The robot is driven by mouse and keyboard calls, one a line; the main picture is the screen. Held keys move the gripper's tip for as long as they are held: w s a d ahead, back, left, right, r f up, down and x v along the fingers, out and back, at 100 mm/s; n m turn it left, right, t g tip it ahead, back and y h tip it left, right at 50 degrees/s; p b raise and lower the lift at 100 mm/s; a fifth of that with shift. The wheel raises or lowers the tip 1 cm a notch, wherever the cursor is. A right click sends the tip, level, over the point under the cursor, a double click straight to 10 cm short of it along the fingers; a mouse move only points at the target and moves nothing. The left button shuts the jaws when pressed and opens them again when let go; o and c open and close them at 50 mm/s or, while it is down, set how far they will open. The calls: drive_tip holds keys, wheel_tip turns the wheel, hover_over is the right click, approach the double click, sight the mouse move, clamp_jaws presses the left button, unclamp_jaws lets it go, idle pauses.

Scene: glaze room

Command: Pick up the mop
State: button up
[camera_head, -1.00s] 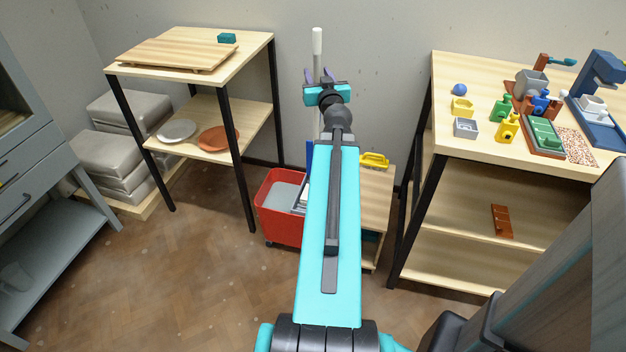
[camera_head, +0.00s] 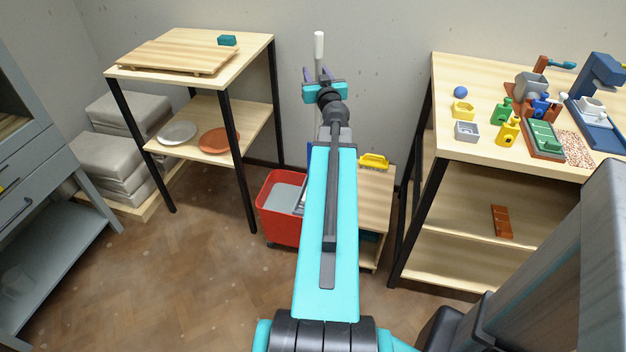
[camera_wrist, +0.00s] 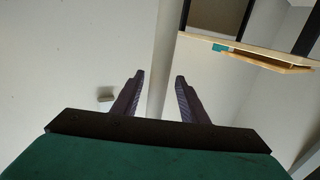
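The mop's pale handle (camera_head: 319,46) stands almost upright in the head view, behind my gripper. Its lower part is hidden by my arm, above the red bucket (camera_head: 270,221). My gripper (camera_head: 317,75) is up at the handle's upper part, with its dark fingers apart and the handle showing between them. In the wrist view, my gripper (camera_wrist: 160,76) has its fingers spread, and a pale upright strip that looks like the handle (camera_wrist: 168,50) runs between them. A gap shows on both sides of it. I cannot tell whether either finger touches it. The mop head is hidden.
A shelf table (camera_head: 258,50) with boards stands left, and a workbench (camera_head: 450,143) with small coloured parts stands right. A low wooden cart (camera_head: 376,195) with a yellow item (camera_head: 373,161) stands beside the bucket. Open floor (camera_head: 190,280) lies in front.

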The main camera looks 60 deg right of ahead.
drive_tip(key=shift+p+x, duration=0.3)
drive_tip(key=shift+x, duration=0.7)
clamp_jaws()
